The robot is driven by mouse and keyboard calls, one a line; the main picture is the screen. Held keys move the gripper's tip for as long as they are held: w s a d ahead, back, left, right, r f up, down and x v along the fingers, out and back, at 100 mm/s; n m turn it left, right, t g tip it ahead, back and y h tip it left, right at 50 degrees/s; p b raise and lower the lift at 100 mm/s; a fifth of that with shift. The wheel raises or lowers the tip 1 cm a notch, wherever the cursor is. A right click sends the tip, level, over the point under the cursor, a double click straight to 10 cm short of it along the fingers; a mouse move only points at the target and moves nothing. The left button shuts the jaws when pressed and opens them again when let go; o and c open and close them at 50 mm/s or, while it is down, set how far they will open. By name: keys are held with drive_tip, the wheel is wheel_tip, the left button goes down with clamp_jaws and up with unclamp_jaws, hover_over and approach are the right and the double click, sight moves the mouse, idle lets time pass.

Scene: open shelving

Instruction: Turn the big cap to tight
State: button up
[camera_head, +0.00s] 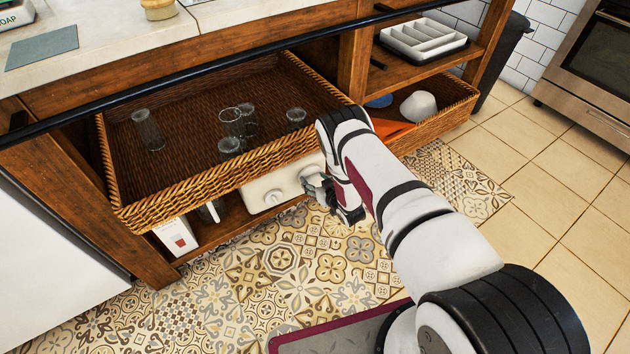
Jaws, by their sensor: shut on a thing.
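A cream-white container (257,193) sits on the low shelf under the wicker basket. Its front faces me and carries a small round cap (275,197) on the left. The big cap (309,174) is at the right of the same face and is partly covered by my gripper. My gripper (318,186) is at the big cap, with its fingers closed around it. The fingers are small and partly hidden by the wrist, so the exact contact is hard to see. I cannot tell how far the cap is turned.
A wicker basket (190,190) with several glasses juts out just above the container. A white-and-red carton (176,236) stands to the left on the low shelf. A second basket (440,118) holds a white bowl at the right.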

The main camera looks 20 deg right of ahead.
drive_tip(key=shift+s+a+f, duration=0.1)
drive_tip(key=shift+s+f, duration=0.1)
drive_tip(key=o, duration=1.2)
drive_tip(key=shift+w+r, duration=0.1)
drive_tip(key=v, duration=1.2)
drive_tip(key=shift+r, duration=0.1)
